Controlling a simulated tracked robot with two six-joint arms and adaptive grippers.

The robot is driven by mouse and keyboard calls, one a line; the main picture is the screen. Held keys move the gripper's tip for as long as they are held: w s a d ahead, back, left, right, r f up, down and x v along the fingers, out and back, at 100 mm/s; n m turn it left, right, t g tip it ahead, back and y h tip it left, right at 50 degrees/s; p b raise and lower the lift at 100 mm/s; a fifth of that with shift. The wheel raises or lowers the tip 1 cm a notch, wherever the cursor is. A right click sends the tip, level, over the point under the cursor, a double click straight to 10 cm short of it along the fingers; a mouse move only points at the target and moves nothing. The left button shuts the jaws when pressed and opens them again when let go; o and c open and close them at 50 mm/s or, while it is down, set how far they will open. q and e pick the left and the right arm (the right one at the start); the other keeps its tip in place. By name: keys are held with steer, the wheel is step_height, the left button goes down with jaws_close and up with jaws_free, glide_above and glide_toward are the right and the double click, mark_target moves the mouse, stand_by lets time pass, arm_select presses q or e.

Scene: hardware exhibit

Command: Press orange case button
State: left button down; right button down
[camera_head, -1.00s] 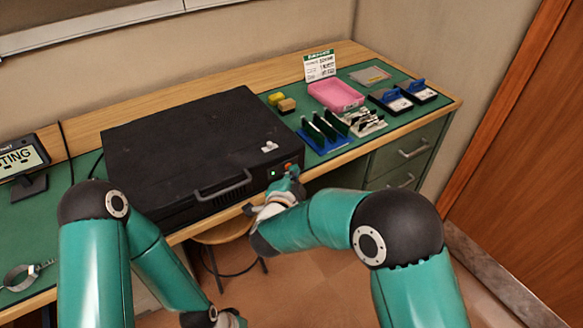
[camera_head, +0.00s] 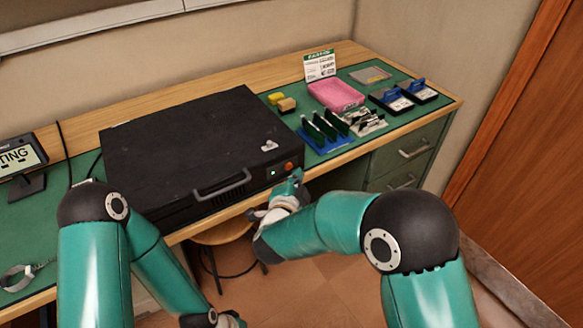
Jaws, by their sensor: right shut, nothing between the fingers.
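The black case (camera_head: 190,150) lies on the green-topped bench with a handle (camera_head: 222,187) on its front. An orange button (camera_head: 289,166) is at the right end of the case's front, right of a small green light (camera_head: 273,172). My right gripper (camera_head: 296,175) is shut and empty, just below and in front of the orange button. I cannot tell whether it touches the button. My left gripper (camera_head: 232,321) hangs low at the bottom edge, largely cut off, so its jaws cannot be made out.
Right of the case are a blue rack (camera_head: 322,140), a pink tray (camera_head: 336,95), yellow blocks (camera_head: 282,101) and two dark drives (camera_head: 391,100). A small display (camera_head: 20,158) stands at the left. A stool (camera_head: 221,233) is under the bench.

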steer(key=s+d+b, duration=0.1)
steer(key=s, duration=0.1)
steer(key=s+d+b, duration=0.1)
steer(key=s+d, duration=0.1)
stand_by(0.5)
stand_by(0.7)
